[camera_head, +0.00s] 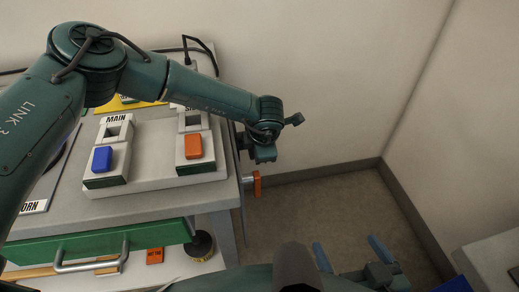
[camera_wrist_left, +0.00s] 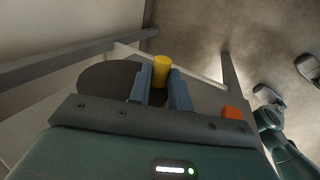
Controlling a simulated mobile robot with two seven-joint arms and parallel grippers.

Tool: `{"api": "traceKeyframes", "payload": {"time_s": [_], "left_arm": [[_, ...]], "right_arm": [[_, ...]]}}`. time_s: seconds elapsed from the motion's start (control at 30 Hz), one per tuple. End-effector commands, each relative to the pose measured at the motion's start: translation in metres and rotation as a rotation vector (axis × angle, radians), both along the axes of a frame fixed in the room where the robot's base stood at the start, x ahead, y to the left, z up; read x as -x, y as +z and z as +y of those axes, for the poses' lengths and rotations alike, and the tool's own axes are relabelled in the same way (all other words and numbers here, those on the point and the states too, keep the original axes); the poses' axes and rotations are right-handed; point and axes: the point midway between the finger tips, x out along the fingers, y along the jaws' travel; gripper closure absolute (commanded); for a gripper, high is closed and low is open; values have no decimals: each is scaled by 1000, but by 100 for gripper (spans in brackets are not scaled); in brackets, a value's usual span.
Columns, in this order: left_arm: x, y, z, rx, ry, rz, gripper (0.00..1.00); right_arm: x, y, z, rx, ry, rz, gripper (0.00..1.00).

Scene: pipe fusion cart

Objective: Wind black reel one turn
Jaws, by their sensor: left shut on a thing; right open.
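The black reel (camera_wrist_left: 98,79) shows in the left wrist view as a dark disc beside the cart. A yellow knob (camera_wrist_left: 161,66) stands by its right part. My left gripper (camera_wrist_left: 162,85) has its blue fingers shut on this knob, one on each side. In the head view my left arm reaches over the cart to its right side; the left fingers, the knob and the reel are hidden there. My right gripper (camera_head: 351,252) is open and empty at the bottom right of the head view, away from the cart.
The cart top (camera_head: 150,204) holds a blue switch (camera_head: 102,159) and an orange switch (camera_head: 193,147). An orange part (camera_head: 257,185) sticks out at its right side. A green drawer (camera_head: 110,240) is in front. Bare floor (camera_head: 310,205) lies to the right, before the wall.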

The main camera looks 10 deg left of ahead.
Motion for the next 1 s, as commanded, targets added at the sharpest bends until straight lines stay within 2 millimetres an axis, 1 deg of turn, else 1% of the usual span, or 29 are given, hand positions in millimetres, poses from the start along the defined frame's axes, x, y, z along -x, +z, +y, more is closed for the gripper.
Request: {"api": "traceKeyframes", "payload": {"time_s": [0.47,0.5,0.7,0.77,1.0], "left_arm": [[0,-1,1,-9,0,-15,100],[0,-1,1,-9,0,-15,78],[0,-1,1,-8,0,-15,62],[0,-1,1,-8,0,-15,58],[1,1,0,-7,1,-15,58]], "right_arm": [[1,1,-2,7,2,-11,0],[1,1,-2,7,2,-10,0],[2,0,-2,8,3,-5,0],[2,-1,-2,9,3,-4,0],[2,-1,-2,8,2,-3,0]]}}
